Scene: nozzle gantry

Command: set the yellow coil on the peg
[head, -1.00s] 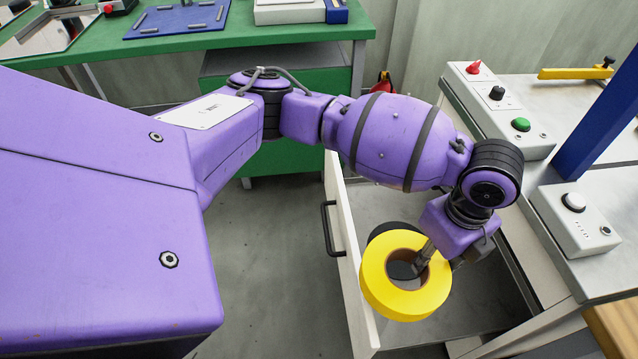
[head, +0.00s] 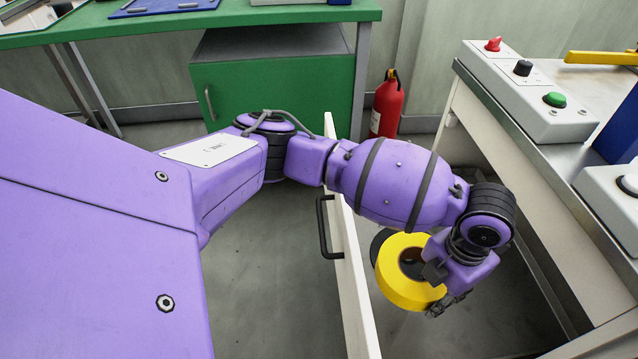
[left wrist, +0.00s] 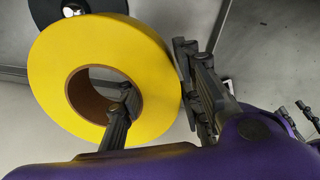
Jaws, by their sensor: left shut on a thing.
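The yellow coil (head: 394,287), a thick ring with a brown inner core, hangs tilted over the open drawer in the head view. My left gripper (head: 437,288) is shut on its ring wall. In the left wrist view the yellow coil (left wrist: 60,65) is large, with one finger of my left gripper (left wrist: 155,75) through its hole and the other outside its rim. A dark round thing (left wrist: 62,20) with a pale centre lies behind the coil, partly hidden by it. I cannot tell whether this carries the peg. My right gripper is not in view.
The open drawer's front panel (head: 344,225) with a black handle (head: 325,225) stands left of the coil. A worktable with a control box (head: 535,95) is at right. A red extinguisher (head: 387,108) and a green cabinet (head: 275,95) are behind. Floor left of the drawer is clear.

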